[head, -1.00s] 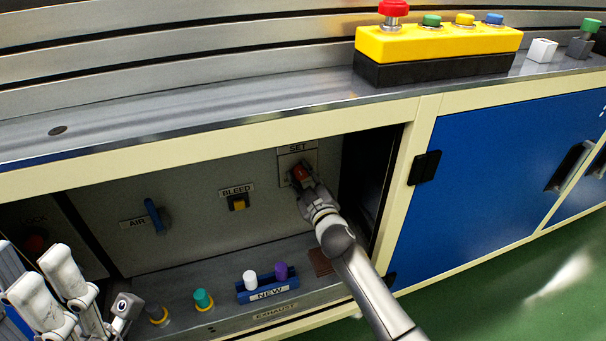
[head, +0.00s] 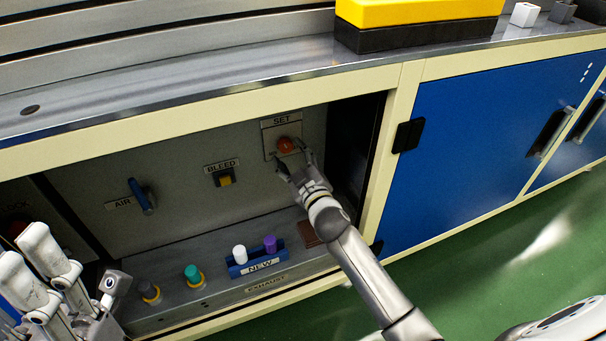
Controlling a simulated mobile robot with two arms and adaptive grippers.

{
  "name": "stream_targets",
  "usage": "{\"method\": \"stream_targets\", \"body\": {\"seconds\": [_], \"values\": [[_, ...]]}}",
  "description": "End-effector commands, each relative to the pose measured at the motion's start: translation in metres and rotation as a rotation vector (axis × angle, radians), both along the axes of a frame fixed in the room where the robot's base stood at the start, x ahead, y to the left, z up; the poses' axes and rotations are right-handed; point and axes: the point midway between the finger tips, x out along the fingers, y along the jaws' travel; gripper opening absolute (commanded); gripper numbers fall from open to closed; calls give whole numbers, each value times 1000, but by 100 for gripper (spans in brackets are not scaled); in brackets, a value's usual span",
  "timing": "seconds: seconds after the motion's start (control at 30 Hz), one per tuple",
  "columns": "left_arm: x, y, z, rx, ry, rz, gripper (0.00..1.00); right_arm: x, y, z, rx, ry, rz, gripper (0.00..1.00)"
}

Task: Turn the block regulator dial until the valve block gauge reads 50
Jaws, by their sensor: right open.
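The round orange-red dial (head: 285,145) is on a plate under the SET label, on the grey back panel inside the open cabinet. I take it as the block regulator dial. My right gripper (head: 296,166) is open and empty, just below and in front of the dial, with a fingertip on either side of its lower edge. I cannot tell if a fingertip touches it. My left gripper (head: 22,250) is at the lower left, away from the dial; its jaw state is unclear. No readable gauge face shows.
A blue AIR lever (head: 142,196) and a yellow BLEED button (head: 225,179) are left of the dial. A blue NEW holder (head: 257,265) with white and purple plugs stands on the ledge below. A blue door (head: 480,130) is to the right.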

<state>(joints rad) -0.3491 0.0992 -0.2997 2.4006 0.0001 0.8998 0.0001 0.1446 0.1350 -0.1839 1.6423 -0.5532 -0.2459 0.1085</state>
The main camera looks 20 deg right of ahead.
Motion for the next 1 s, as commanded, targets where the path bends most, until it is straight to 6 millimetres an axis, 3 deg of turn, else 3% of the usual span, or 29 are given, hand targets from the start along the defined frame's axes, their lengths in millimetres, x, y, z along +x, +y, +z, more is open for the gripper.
{"method": "stream_targets", "body": {"seconds": [0.2, 0.4, 0.6, 1.0], "values": [[0, 0, 0, 1, 1, 0, 38, -46, -2, -2, 0, 3, -1, 55], [0, 0, 0, 2, 2, 0, 38, -74, -3, -1, 1, 2, 0, 55], [0, 0, 0, 2, 2, 0, 38, -85, -3, 0, 0, 1, -1, 55], [0, 0, -1, 1, 2, -1, 38, -85, -3, 0, 0, 1, -1, 55]]}}
